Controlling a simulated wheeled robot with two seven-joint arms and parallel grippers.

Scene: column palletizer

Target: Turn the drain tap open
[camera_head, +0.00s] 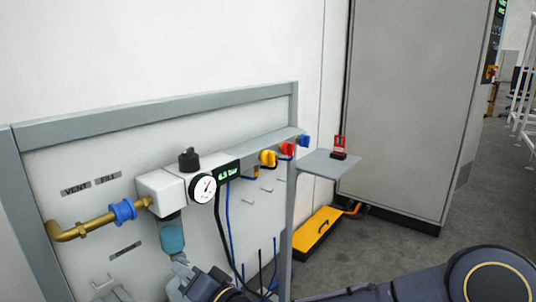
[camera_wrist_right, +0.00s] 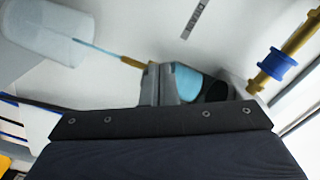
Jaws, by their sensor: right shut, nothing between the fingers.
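The light blue filter bowl (camera_head: 172,238) hangs under the white regulator block (camera_head: 163,193) on the panel. My right gripper (camera_head: 181,264) is just below the bowl, its fingers shut and empty. In the right wrist view my gripper (camera_wrist_right: 159,70) is shut beside a small brass piece (camera_wrist_right: 132,62) that looks like the drain tap. A thin blue tube (camera_wrist_right: 95,48) runs from this piece to a translucent container (camera_wrist_right: 45,32). The bowl (camera_wrist_right: 188,80) is partly hidden behind the fingers. I cannot tell whether they touch the tap. In the head view the tap is hidden. My left gripper is not in view.
A brass pipe with a blue valve (camera_head: 123,210) is left of the regulator. A pressure gauge (camera_head: 203,189), yellow knob (camera_head: 268,158) and red knob (camera_head: 287,149) are to the right. Cables hang below.

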